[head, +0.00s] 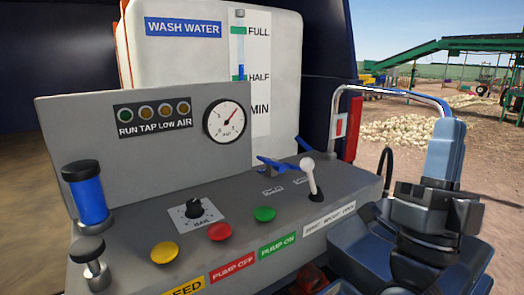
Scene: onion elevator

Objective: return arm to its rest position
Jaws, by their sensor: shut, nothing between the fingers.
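My arm stands folded at the right of the head view, blue with dark joints. My gripper (436,208) is the dark part at its end, right of the control console and apart from it. It is shut, with nothing seen held in it; its fingertips are hard to make out against the arm links. The grey console (140,228) carries a yellow button (164,251), a red button (220,231) and a green button (264,214). A white-knobbed lever (310,178) stands near its right end, roughly upright.
A blue-bodied filter (88,198) and a black-topped knob (91,256) stand at the console's left. A bent metal rail (390,90) rises behind my arm. The white wash-water tank (190,70) stands behind. Onions (415,130) lie on open ground beyond.

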